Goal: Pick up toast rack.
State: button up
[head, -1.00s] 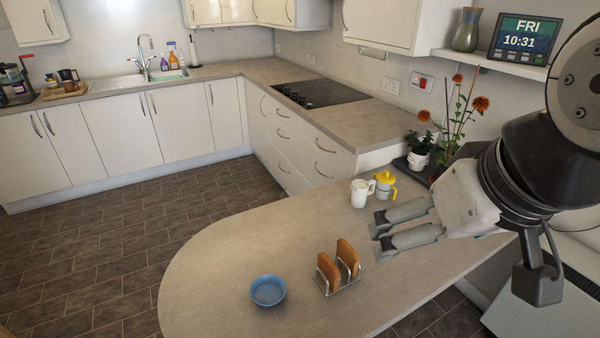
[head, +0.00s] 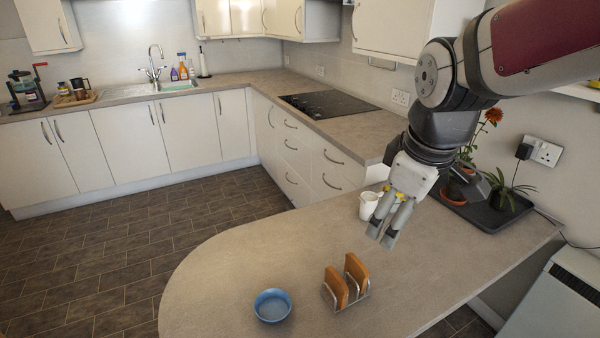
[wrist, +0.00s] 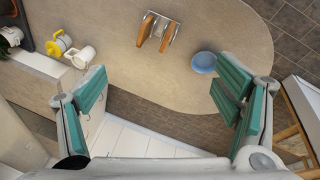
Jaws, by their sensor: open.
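The toast rack (head: 362,294) is a small metal wire stand holding slices of brown toast (head: 335,286). It stands upright on the rounded counter, right of a blue bowl. In the wrist view the toast rack (wrist: 158,31) lies near the top, beyond the fingertips and roughly between them. My gripper (head: 381,237) is above the counter, behind and to the right of the rack, with its fingers pointing down. In the wrist view my gripper (wrist: 160,90) has its green-padded fingers wide apart with nothing between them.
The blue bowl (head: 272,305) is left of the rack. A white mug (head: 368,205) stands behind my gripper, beside a yellow-topped pot (wrist: 59,44). A dark tray (head: 490,212) with plants is at the right. The counter (head: 240,245) left of my gripper is clear.

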jog(key=w+f+n+g+b, duration=0.1)
jog(key=w+f+n+g, duration=0.1)
jog(key=w+f+n, duration=0.7)
jog(key=n+g+b, duration=0.1)
jog(key=n+b, duration=0.1)
jog(key=n, duration=0.3)
send_near(353, 277)
jog(key=f, duration=0.7)
jog(key=shift+w+d+f+p, duration=0.15)
jog(key=shift+w+f+p, duration=0.1)
jog(key=shift+f+p, duration=0.55)
jog(key=shift+f, duration=2.15)
jog(key=c, duration=1.4)
